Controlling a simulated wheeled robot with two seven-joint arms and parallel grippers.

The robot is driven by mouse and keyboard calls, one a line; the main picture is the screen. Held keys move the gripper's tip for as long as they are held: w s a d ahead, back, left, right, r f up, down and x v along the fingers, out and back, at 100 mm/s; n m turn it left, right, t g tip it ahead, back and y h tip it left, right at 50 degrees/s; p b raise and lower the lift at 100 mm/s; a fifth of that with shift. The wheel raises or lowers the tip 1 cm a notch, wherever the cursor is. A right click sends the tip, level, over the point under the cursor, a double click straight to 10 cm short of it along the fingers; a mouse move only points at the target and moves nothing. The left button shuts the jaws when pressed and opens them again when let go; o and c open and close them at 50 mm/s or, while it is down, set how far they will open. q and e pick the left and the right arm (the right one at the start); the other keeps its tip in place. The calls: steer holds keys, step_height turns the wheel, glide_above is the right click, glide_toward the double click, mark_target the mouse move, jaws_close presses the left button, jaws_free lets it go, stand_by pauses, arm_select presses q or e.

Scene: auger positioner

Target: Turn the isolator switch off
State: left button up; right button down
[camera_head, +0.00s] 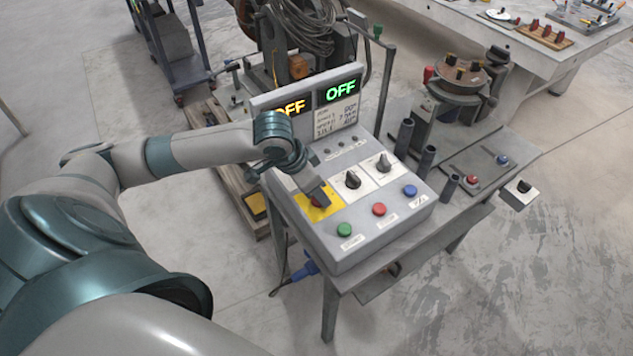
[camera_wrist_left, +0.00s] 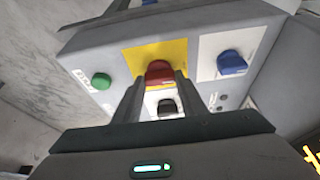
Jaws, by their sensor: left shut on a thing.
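The isolator switch is a red knob (camera_wrist_left: 160,72) on a yellow plate (camera_wrist_left: 130,58) at the left of the control box; the yellow plate also shows in the head view (camera_head: 331,212). My left gripper (camera_wrist_left: 160,88) is shut on the red knob, one finger on each side. In the head view my left gripper (camera_head: 318,198) comes down over the yellow plate and hides most of the knob. The knob's exact turn angle is hard to read. My right gripper is in neither view.
The grey control box (camera_head: 357,238) carries black rotary knobs on white plates (camera_head: 384,167), and green (camera_head: 344,230), red (camera_head: 379,209) and blue (camera_head: 410,191) buttons. Dark upright tubes (camera_head: 405,137) stand right of the box.

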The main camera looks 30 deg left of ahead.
arm_select(q)
steer(key=shift+n, duration=0.3)
steer(key=o, duration=1.1)
steer(key=b+v, duration=0.1)
steer(key=v, duration=1.6)
steer(key=shift+r+b, duration=0.25)
steer(key=shift+b, duration=0.15)
steer(key=shift+s+d, duration=0.1)
